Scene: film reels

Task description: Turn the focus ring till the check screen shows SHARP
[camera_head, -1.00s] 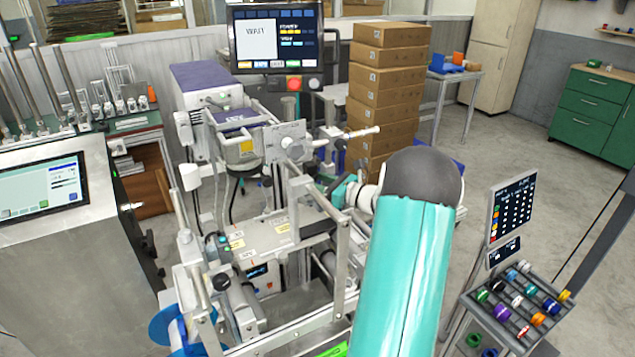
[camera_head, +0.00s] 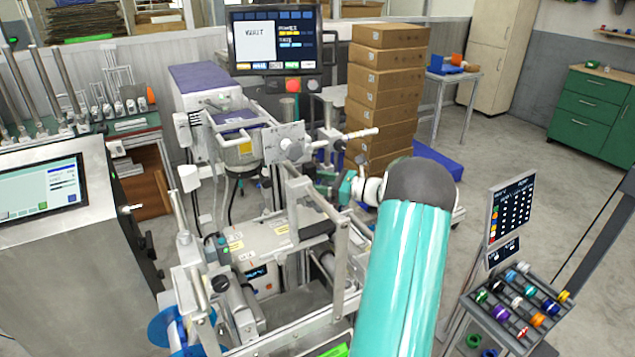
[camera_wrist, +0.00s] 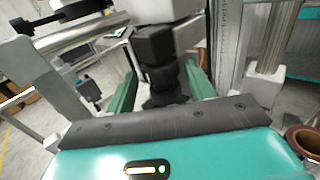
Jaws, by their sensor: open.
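A monitor (camera_head: 274,40) stands at the back in the head view, and its white panel reads what looks like WAIT. In the wrist view, a black stepped cylinder (camera_wrist: 160,66) hangs below a white housing; it may be the lens with the focus ring, but I cannot tell for sure. My gripper (camera_wrist: 160,88) is open, one green finger on each side of the black cylinder. I cannot tell whether either finger touches it.
The machine's metal frame (camera_head: 340,255) stands close around my arm. In the wrist view, a ruled metal column (camera_wrist: 228,50) rises right of my gripper. Stacked cardboard boxes (camera_head: 385,90) stand behind. A rack of coloured spools (camera_head: 517,303) stands at the right, with open floor beyond.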

